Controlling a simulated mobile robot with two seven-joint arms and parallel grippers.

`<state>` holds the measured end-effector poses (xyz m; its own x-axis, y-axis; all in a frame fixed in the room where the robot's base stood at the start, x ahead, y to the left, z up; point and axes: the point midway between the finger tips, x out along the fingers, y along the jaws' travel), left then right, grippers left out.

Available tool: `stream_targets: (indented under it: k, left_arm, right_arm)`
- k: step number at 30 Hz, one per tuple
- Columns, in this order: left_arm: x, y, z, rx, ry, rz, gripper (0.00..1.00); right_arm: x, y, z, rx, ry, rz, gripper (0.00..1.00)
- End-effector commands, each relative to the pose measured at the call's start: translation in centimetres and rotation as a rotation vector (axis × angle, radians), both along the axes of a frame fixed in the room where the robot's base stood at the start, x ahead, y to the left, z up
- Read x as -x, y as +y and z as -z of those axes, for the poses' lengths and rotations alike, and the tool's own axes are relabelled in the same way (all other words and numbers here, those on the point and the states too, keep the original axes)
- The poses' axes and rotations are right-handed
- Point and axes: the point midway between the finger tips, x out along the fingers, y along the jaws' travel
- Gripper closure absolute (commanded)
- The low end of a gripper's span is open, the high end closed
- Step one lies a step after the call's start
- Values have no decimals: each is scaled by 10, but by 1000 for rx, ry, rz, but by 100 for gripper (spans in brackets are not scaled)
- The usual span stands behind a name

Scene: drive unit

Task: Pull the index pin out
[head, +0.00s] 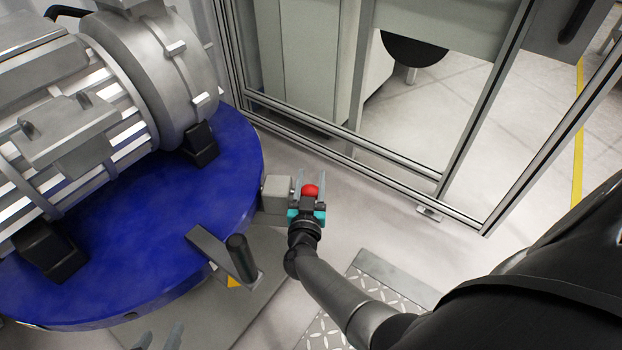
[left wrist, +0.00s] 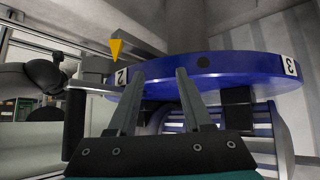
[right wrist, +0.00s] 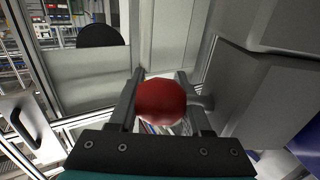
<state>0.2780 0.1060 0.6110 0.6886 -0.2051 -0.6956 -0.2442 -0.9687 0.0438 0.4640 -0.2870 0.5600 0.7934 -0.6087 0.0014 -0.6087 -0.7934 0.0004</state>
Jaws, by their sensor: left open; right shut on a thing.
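The index pin shows as a red ball knob (head: 310,191), at the right side of a grey block (head: 277,194) beside the blue turntable (head: 215,190). My right gripper (head: 311,184) is shut on the knob. In the right wrist view the red knob (right wrist: 161,101) sits between the two fingers, and a short grey stub (right wrist: 203,102) runs from behind it toward the grey housing. How far the pin sits in the block is hidden. My left gripper (head: 160,338) is open and empty at the bottom edge of the head view; the left wrist view shows its spread fingers (left wrist: 160,76) below the turntable rim.
A large grey motor (head: 100,100) stands on the turntable. A lever with a dark handle (head: 241,257) rises at the turntable's near edge. In the left wrist view a yellow pointer (left wrist: 117,49) is above label 2 (left wrist: 121,77). A framed fence (head: 400,170) stands behind.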

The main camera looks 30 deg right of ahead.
Motion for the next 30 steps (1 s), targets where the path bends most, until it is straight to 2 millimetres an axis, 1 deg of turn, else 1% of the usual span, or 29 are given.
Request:
stream_targets:
  k: [9,13,21,25,30]
  left_arm:
    - [1,0,0,-2,6,0,50]
    - [4,10,-2,-33,59,-12,50]
    - [21,29,-5,-93,200,-39,50]
    - [27,34,-5,-107,235,-45,50]
    - [28,35,-5,-111,246,-47,50]
  right_arm:
    - [2,-3,0,0,1,2,100]
    - [7,-9,0,1,3,3,100]
    - [18,-24,0,1,4,2,100]
    - [21,-27,1,-2,4,2,100]
    - [22,-29,2,-2,4,3,100]
